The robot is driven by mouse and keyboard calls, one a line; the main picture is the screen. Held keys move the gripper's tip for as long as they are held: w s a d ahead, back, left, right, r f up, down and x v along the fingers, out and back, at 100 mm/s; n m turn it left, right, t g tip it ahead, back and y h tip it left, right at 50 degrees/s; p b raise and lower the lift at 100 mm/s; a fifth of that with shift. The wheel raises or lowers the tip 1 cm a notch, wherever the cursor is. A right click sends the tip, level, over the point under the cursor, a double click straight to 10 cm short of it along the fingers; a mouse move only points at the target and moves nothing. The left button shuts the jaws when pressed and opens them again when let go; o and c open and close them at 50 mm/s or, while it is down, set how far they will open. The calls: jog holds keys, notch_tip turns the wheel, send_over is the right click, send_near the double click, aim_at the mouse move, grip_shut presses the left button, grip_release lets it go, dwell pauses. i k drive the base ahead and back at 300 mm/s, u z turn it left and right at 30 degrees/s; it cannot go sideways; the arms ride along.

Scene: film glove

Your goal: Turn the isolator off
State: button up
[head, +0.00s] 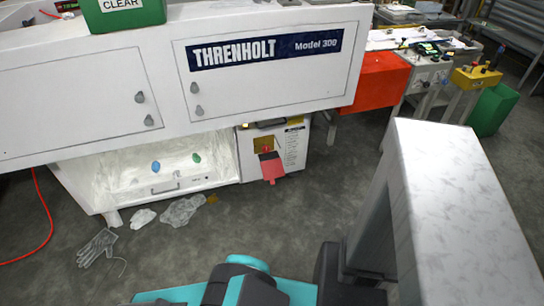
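The isolator (262,144) is a yellow plate with a red part on it, on the front of a white cabinet under the large white machine. A red flap-like piece (272,168) hangs at its lower edge and covers part of it. The isolator is too small here to tell its handle's position. My gripper is not in view; only parts of my own body show along the bottom and right.
The THRENHOLT machine (265,95) overhangs the isolator. Left of it is an open white bay (120,185). Clear film (182,210) and gloves (97,247) lie on the floor. A red box (378,82) stands to the right.

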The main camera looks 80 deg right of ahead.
aim_at(265, 148)
jog(key=u, duration=0.05)
jog(key=k, duration=0.7)
jog(key=z, duration=1)
jog(key=i, duration=1.05)
jog(key=u, duration=0.1)
